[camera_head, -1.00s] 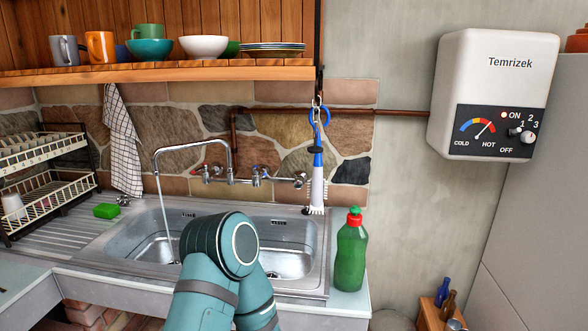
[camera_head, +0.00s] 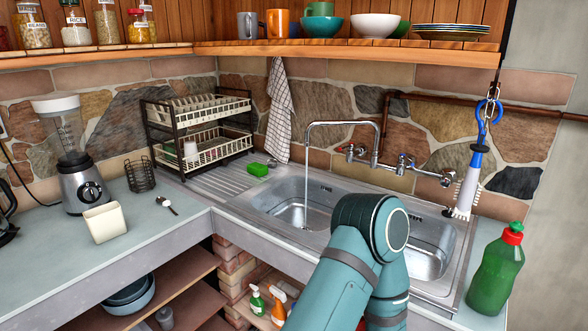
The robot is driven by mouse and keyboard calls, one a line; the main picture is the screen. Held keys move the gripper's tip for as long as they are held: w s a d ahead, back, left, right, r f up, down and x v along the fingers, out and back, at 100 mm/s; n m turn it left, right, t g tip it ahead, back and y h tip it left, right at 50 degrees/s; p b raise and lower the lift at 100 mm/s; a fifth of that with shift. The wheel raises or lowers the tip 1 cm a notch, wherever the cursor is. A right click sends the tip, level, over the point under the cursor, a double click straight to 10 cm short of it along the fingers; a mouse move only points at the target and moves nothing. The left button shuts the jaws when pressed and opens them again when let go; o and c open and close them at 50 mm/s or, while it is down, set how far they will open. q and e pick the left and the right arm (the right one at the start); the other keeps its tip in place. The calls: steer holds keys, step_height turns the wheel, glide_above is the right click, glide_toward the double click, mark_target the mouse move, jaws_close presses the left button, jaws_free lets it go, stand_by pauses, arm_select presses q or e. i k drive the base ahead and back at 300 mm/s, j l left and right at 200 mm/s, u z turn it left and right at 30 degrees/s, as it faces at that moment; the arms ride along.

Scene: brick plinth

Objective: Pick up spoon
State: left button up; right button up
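A small spoon-like item (camera_head: 167,206), pale at one end and dark at the other, lies on the left counter between a white holder and the counter's corner. It is too small to make out clearly, but it looks like the spoon. Neither of my grippers is in view. Only a teal arm of mine shows, in front of the sink, well to the right of the spoon. Nothing touches the spoon.
A blender (camera_head: 80,180), a white holder (camera_head: 104,222) and a dark wire basket (camera_head: 139,176) stand around the spoon. A dish rack (camera_head: 203,140) is behind the corner. The sink (camera_head: 290,208) has running water. A green bottle (camera_head: 496,272) stands at right. The front counter left of the corner is clear.

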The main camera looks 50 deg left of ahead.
mark_target(160, 200)
steer(key=u, duration=2.7)
steer(key=z, duration=1.65)
steer(key=i+j+u, duration=0.2)
steer(key=u, duration=1.55)
